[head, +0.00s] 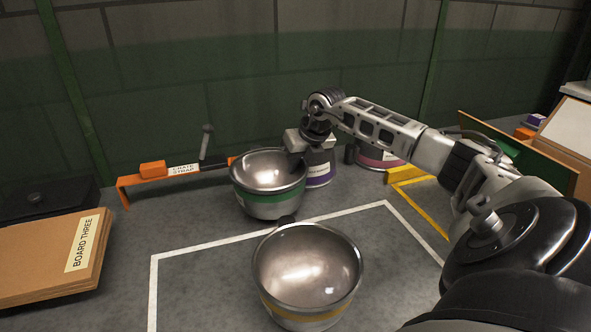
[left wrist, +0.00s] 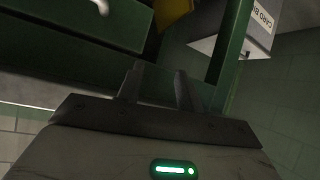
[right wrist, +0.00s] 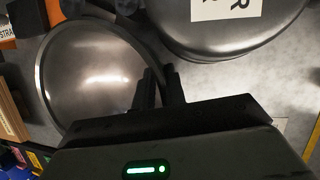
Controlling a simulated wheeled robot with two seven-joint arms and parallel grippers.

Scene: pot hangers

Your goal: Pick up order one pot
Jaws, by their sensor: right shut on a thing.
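A metal pot with a green band (head: 272,204) stands upright on the grey floor or bench, mouth up. My right gripper (head: 296,157) reaches over from the right and is shut on this pot's right rim. In the right wrist view the fingers (right wrist: 161,88) pinch the rim of the pot (right wrist: 92,75). A second metal pot with a yellow band (head: 305,275) stands in front, inside a white outline. No order mark is readable on either pot. My left gripper (left wrist: 158,88) shows only in the left wrist view, its fingers apart and empty.
Purple-banded (head: 319,168) and pink-banded (head: 375,157) containers stand behind. An orange crate strap piece (head: 150,172) lies back left. Boards labelled "BOARD THREE" (head: 45,260) lie left. The outlined area around the yellow-banded pot has bare surface.

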